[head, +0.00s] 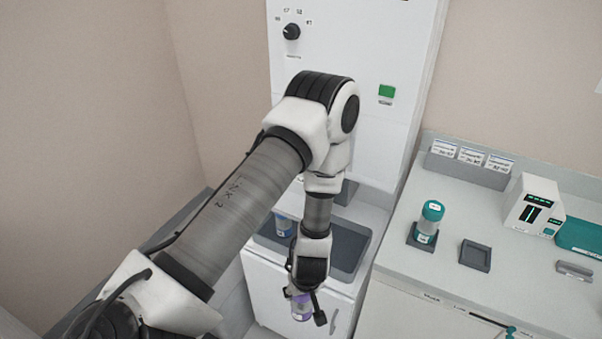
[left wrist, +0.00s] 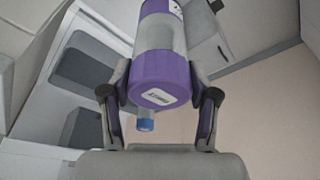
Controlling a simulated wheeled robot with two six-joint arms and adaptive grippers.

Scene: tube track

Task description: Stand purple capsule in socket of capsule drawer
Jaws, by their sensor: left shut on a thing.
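My left gripper (head: 303,293) is shut on the purple capsule (head: 301,309), which hangs in front of the white cabinet at the lower middle of the head view. In the left wrist view the gripper's fingers (left wrist: 160,95) clasp the capsule's purple lid (left wrist: 160,84). Its clear body and other purple end extend beyond the lid. Part of the capsule is hidden by the gripper in the head view. I cannot identify the capsule drawer or its socket with certainty. My right gripper is in neither view.
A teal-capped capsule (head: 430,222) stands in a holder on the right counter, beside an empty square holder (head: 475,255). A small display device (head: 536,207) stands farther right. The tall white machine (head: 345,40) rises behind.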

